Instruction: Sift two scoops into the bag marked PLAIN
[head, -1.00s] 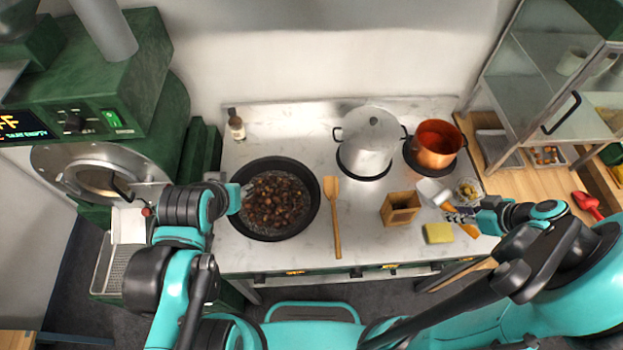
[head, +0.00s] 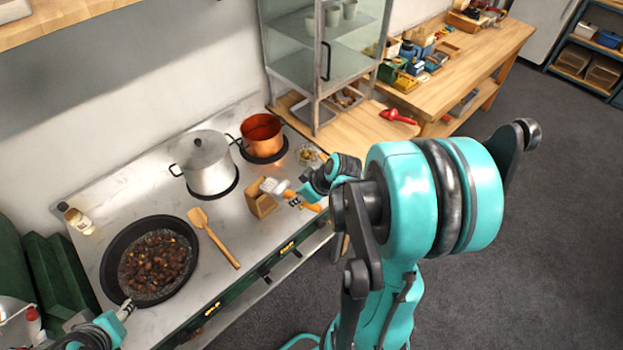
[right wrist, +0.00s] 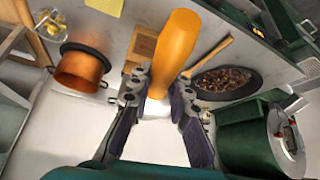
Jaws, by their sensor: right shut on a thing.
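A dark pan (head: 110,272) of brown chestnuts (head: 158,262) sits on the stove at the left; it also shows in the right wrist view (right wrist: 225,80). My right gripper (head: 310,188) is shut on an orange-handled tool (head: 290,194) with a pale head, near the wooden block. In the right wrist view my right gripper (right wrist: 155,92) has its fingers either side of the tool's pale part, and the orange handle (right wrist: 178,45) stands out beyond them. My left gripper (head: 125,309) is near the pan's front edge; its jaws are too small to judge. I see no bag marked PLAIN.
A lidded steel pot (head: 207,165) and a copper pot (head: 262,135) stand at the back. A wooden spatula (head: 213,238) and wooden block (head: 260,203) are on the worktop. A red scoop (head: 398,117) lies on the wooden counter by a glass cabinet (head: 320,65). Grey floor is free at right.

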